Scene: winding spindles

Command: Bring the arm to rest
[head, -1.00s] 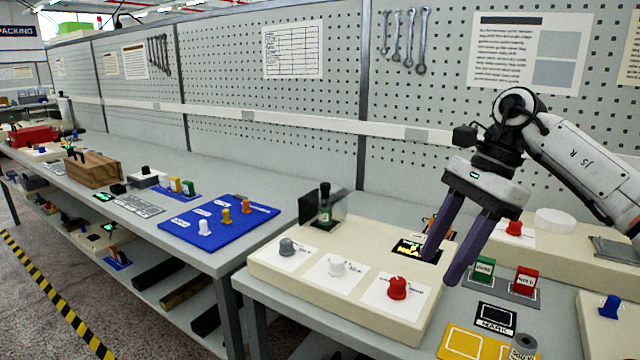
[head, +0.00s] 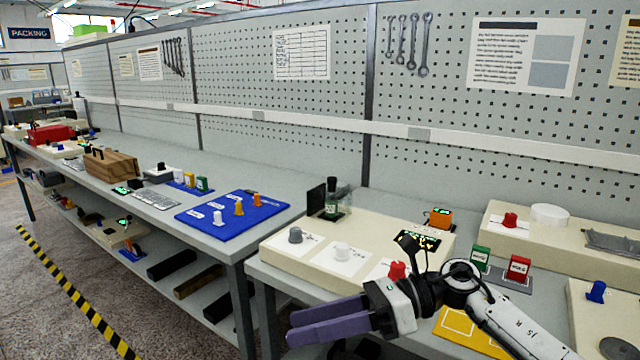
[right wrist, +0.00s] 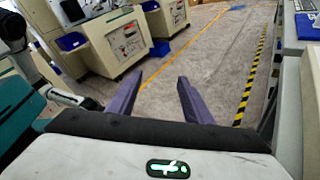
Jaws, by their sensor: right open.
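My right gripper (head: 322,322) is in the lower middle of the head view, at the front edge of the near bench. Its purple fingers point left and hold nothing. In the right wrist view the two fingers (right wrist: 158,100) stand apart, with only floor between them. The cream panel (head: 285,264) lies behind the gripper, with a grey knob (head: 295,235), a white knob (head: 342,251) and a red knob (head: 397,270) on it. My right wrist and forearm hide the panel's front right corner. My left gripper does not show.
A blue board (head: 222,231) with small spindles lies on the bench to the left. A green block (head: 480,258) and a red block (head: 517,268) stand right of my wrist. A yellow mat (head: 470,331) is partly under my arm. Open floor lies ahead of the fingers.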

